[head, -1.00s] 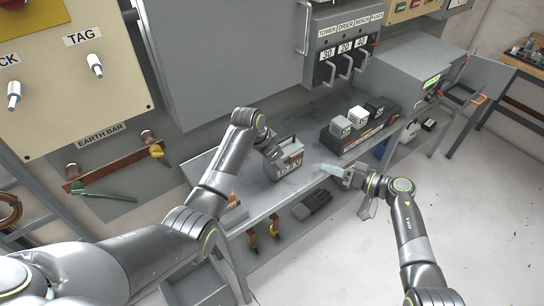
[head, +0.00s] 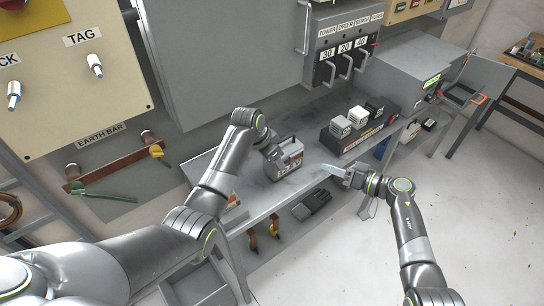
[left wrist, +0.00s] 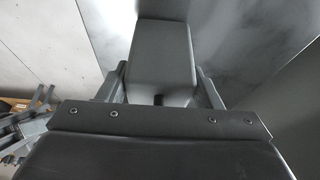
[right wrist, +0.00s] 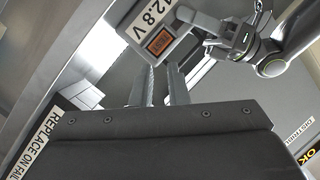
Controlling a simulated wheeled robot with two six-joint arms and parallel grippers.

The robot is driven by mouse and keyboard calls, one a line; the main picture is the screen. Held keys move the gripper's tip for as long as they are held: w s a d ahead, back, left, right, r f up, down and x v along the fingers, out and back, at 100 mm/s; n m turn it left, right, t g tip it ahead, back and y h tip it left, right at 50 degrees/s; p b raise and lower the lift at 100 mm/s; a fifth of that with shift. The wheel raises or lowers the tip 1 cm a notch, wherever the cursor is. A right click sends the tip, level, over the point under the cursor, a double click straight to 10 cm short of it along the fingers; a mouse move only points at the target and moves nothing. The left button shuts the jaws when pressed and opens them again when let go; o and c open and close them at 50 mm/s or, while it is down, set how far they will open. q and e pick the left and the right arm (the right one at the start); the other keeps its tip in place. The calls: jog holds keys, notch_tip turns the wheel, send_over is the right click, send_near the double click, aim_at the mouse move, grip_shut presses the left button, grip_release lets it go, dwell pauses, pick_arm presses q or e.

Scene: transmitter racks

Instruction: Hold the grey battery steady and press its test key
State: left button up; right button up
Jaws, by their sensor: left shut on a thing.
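The grey battery (head: 287,162) stands on the grey shelf, a white label on its front. My left gripper (head: 272,152) is shut on its upper part; in the left wrist view the fingers (left wrist: 160,88) lie on either side of the grey block (left wrist: 160,60). In the right wrist view the battery's label (right wrist: 153,14) reads 12.8 V, beside an orange-framed test key (right wrist: 161,40).
The shelf (head: 233,193) carries a black rack (head: 345,146) with several small blocks to the right of the battery. Breaker handles (head: 346,66) hang on the panel behind. A dark object (head: 311,204) lies below the shelf's front edge.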

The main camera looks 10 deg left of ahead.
grip_shut()
dwell(0.7)
dwell(0.6)
